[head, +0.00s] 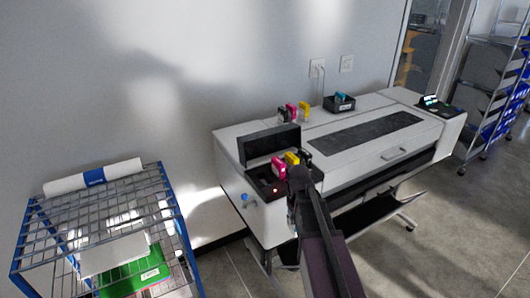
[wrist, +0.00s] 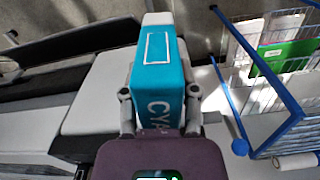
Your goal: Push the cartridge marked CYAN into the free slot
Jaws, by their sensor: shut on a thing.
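My gripper (wrist: 160,95) is shut on the cyan cartridge (wrist: 163,70), a blue block with a white end and white letters beginning "CY", partly covered by the gripper. In the head view my gripper (head: 298,176) is dark and stands at the front of the printer's ink bay; the held cartridge is hidden there. The bay (head: 262,187) is open at the printer's left end, its dark lid (head: 270,145) raised. A magenta cartridge (head: 278,171), a yellow cartridge (head: 292,158) and a black one (head: 306,158) stand in it. I cannot clearly make out the free slot.
On the white printer (head: 375,120) stand loose black, magenta (head: 291,110) and yellow cartridges, and a dark box (head: 339,105) with a blue item. A wire rack (head: 100,205) with a paper roll stands left. A blue knob (head: 245,198) is on the printer's left front.

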